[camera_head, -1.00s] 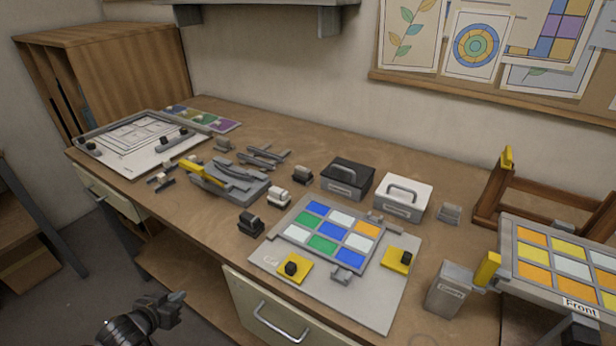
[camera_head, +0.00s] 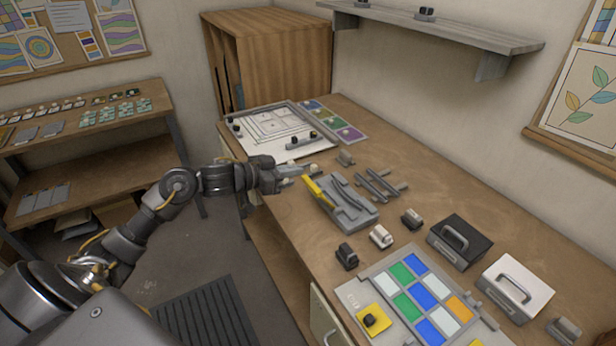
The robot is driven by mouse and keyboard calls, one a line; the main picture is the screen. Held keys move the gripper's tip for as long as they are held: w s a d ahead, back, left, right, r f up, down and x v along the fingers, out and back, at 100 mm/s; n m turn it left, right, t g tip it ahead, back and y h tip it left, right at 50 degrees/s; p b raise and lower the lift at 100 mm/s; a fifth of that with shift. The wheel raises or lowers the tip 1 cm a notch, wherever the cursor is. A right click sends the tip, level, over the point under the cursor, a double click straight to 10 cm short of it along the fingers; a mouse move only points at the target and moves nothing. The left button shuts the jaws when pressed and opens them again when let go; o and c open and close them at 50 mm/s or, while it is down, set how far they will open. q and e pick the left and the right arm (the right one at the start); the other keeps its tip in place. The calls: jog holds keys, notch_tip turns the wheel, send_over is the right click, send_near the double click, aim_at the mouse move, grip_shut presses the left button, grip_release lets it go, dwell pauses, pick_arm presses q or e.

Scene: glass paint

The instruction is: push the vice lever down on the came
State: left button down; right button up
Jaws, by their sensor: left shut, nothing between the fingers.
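The vice (camera_head: 350,208) is a grey block with raised jaws, standing near the table's left edge. Its yellow lever (camera_head: 314,188) is at its left end and slopes up to the upper left. A came between the jaws is too small to tell apart. My left gripper (camera_head: 300,172) is shut and empty. It is over the table edge, just up and left of the yellow lever; whether it touches the lever is not clear. My right gripper is out of view.
Loose grey strips (camera_head: 379,185) lie right of the vice. A drawing board (camera_head: 300,150) lies behind it. Small clamps (camera_head: 381,236), a glass panel (camera_head: 400,284), a black box (camera_head: 460,240) and a white box (camera_head: 514,285) stand nearer. Bare table lies along the wall.

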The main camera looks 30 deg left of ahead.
pick_arm(q)
jog(key=p, duration=0.2)
send_over(311, 184)
jog(key=w, duration=0.1)
jog(key=f, duration=0.2)
jog(key=shift+s+f+p, duration=0.2)
jog(key=shift+s+f, duration=0.1)
jog(key=shift+f, duration=0.2)
jog(key=shift+s+f+p, duration=0.2)
jog(key=shift+s+f, duration=0.05)
jog(key=shift+f, duration=0.2)
jog(key=shift+s+a+f, duration=0.3)
jog(key=shift+s+f, duration=0.05)
jog(key=shift+f, duration=0.3)
